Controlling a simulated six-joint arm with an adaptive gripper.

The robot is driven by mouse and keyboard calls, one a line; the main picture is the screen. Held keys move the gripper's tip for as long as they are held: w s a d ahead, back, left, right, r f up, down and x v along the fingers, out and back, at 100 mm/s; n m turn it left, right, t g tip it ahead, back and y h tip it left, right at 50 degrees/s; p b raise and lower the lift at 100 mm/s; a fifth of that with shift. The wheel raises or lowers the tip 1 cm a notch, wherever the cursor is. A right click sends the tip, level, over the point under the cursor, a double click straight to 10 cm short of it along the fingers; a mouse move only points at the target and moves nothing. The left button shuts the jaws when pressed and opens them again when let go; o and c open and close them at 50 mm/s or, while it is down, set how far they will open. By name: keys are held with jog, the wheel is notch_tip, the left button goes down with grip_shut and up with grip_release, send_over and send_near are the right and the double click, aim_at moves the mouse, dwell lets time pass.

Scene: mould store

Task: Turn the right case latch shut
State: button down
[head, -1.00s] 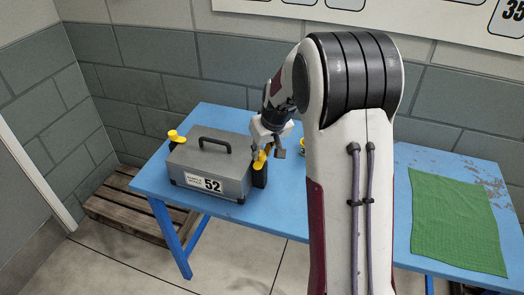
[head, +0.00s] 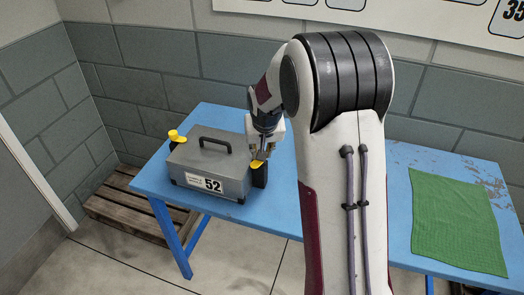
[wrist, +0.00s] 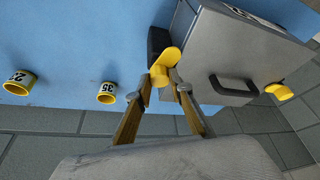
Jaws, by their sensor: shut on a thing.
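The grey case (head: 211,165), marked 52, stands on the blue table with its black handle (head: 205,141) up. The right latch is a yellow knob (head: 256,163) on a black block (head: 260,175) at the case's right end. In the wrist view the yellow latch (wrist: 164,66) sits between my fingertips, its lobe reaching past them. My gripper (head: 262,153) comes from above and is shut on the latch; the fingers also show in the wrist view (wrist: 162,80). The left latch (head: 176,136) is yellow too, at the case's other end.
Two yellow-rimmed round pieces, one marked 36 (wrist: 107,93) and one (wrist: 19,83) with a hard-to-read number, are on the table near the wall. A green cloth (head: 455,220) lies at the right. A wooden pallet (head: 130,214) is on the floor at the left.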

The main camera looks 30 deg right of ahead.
jog(key=shift+a+m+g+h, duration=0.1)
jog(key=shift+m+g+h, duration=0.35)
jog(key=shift+m, duration=1.15)
jog(key=shift+a+m+g+h, duration=0.1)
jog(key=shift+m+g+h, duration=0.35)
jog(key=shift+m, duration=1.15)
jog(key=shift+w+m+g+h, duration=0.1)
jog(key=shift+m+g+h, duration=0.3)
jog(key=shift+m, duration=1.1)
jog(key=shift+w+m+g+h, duration=0.15)
jog(key=shift+m+g, duration=0.45)
jog(key=shift+m, duration=0.9)
jog(key=shift+s+f, duration=0.1)
jog(key=c, duration=1.8)
grip_release()
jog(key=shift+n+t, duration=0.6)
jog(key=shift+n, duration=0.9)
jog(key=shift+s+d+n+t+y, duration=0.1)
jog(key=shift+n+t+y, duration=0.2)
jog(key=shift+n, duration=0.7)
jog(key=shift+n+t+y, duration=0.25)
jog(key=shift+n+t, duration=0.05)
jog(key=shift+n, duration=0.7)
